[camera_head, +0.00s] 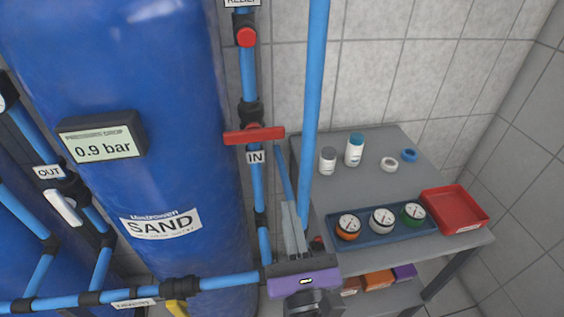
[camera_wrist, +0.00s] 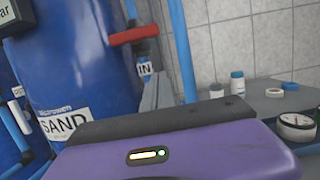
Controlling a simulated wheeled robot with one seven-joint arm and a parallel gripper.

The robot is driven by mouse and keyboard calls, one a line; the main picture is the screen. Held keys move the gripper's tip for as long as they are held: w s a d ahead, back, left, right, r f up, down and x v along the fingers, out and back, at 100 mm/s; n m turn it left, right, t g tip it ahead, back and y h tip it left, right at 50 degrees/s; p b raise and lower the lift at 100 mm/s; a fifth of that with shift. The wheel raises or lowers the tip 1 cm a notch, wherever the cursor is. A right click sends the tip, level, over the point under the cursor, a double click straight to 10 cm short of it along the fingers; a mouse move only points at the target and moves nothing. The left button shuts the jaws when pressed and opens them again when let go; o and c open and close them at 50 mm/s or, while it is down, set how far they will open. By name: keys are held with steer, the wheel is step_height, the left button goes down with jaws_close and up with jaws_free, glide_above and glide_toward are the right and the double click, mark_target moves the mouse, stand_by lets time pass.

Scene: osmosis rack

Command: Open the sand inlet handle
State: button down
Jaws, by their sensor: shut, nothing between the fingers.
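The sand inlet handle (camera_head: 254,135) is a red lever lying crosswise on the vertical blue pipe, just above the IN label (camera_head: 254,158). It also shows in the wrist view (camera_wrist: 133,36), at the upper middle. The pipe runs beside the blue SAND tank (camera_head: 165,130). My gripper (camera_head: 290,212) is purple with grey fingers pointing up. It is shut and empty, below and slightly right of the handle, and apart from it in the head view. In the wrist view the purple gripper body hides much of the lower part.
A tall blue pipe (camera_head: 313,100) stands right of the handle. A grey table (camera_head: 410,175) at the right holds bottles, a blue gauge tray (camera_head: 372,243) and a red tray (camera_head: 455,207). A white handle (camera_head: 63,207) and yellow handle (camera_head: 176,308) sit on other pipes.

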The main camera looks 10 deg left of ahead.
mark_target(254, 136)
steer(key=w+a+r+p, duration=0.2)
steer(key=w+r+p, duration=0.3)
steer(key=w, duration=0.4)
steer(key=shift+a+r, duration=0.35)
steer(key=shift+r, duration=0.4)
